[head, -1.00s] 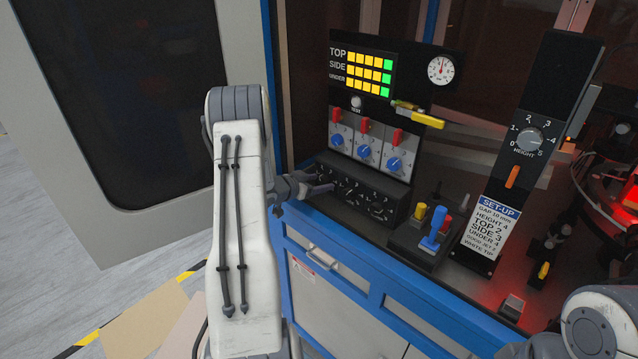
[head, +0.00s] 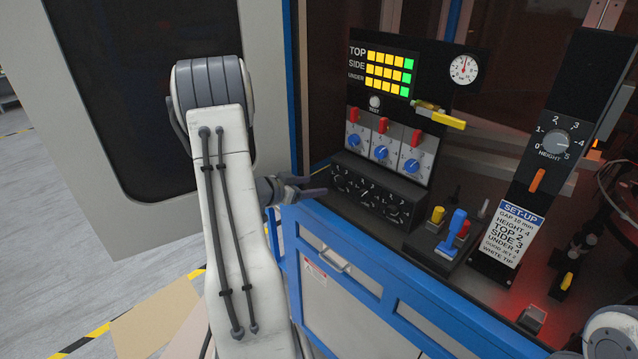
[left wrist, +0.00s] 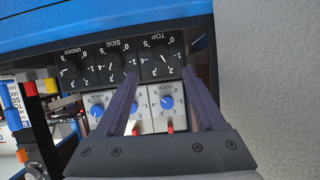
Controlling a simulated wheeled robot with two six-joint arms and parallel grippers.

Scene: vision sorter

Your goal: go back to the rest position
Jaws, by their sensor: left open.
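My left gripper (head: 322,186) is open and empty, in front of the left end of the black dial block (head: 372,204) in the head view. In the left wrist view its two fingers (left wrist: 165,90) stand apart, pointing toward the black TOP, SIDE and UNDER dials (left wrist: 115,62), with nothing between them. I cannot tell the exact gap to the panel, but no dial is gripped. At the right edge of the head view a white and grey link of my own shows; the right gripper is not seen.
Above the black dials are blue knobs (head: 411,166) and red switches (head: 383,125). A yellow-handled valve (head: 447,120), a blue joystick (head: 452,238) and a HEIGHT dial (head: 555,143) stand to the right. The blue cabinet (head: 345,262) lies below. Open floor (head: 40,230) is at left.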

